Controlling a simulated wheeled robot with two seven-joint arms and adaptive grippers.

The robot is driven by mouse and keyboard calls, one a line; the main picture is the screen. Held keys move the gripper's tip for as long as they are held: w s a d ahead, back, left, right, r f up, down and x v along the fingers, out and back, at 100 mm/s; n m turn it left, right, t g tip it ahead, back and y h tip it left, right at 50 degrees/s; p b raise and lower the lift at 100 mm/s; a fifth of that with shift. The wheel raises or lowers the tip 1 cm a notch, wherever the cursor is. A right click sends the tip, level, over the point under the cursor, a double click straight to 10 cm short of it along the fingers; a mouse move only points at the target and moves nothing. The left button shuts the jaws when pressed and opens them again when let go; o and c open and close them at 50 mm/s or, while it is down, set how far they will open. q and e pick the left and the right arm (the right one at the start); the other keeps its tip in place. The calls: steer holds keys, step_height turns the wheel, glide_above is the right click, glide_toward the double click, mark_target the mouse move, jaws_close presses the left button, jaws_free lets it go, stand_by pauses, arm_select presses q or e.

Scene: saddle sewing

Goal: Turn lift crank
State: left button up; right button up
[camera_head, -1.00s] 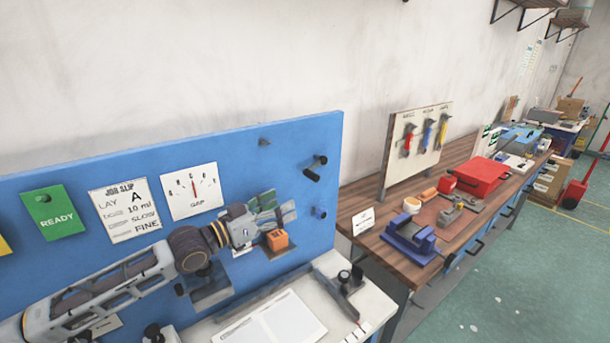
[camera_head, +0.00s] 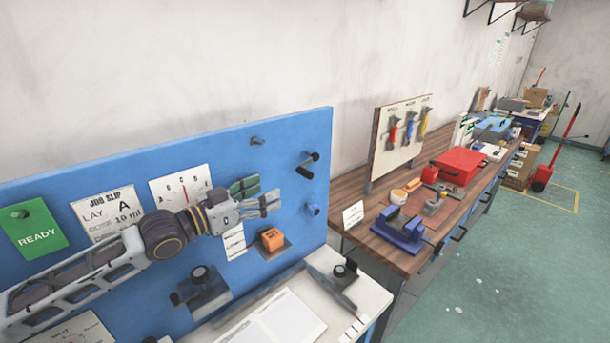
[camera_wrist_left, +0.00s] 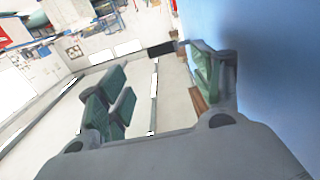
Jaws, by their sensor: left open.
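My right gripper is not in view.
An orange block (camera_head: 272,238) sits on a small mount below the gripper. A black-knobbed fixture (camera_head: 203,290) stands lower left. A wooden bench (camera_head: 350,183) with tools lies to the right.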

mark_target(305, 176)
arm_select(q)
steer(key=shift+w, duration=0.15)
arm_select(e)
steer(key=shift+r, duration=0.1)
arm_select(q)
steer(key=shift+p+x, duration=2)
steer(key=shift+x, duration=4.75)
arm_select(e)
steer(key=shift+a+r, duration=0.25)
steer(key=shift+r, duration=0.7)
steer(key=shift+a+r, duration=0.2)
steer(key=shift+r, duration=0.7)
arm_select(q)
steer(key=shift+d, duration=0.1)
steer(key=shift+f, duration=0.1)
steer(key=c, duration=1.3)
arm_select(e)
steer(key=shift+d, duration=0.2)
arm_select(q)
steer(key=shift+f, duration=0.1)
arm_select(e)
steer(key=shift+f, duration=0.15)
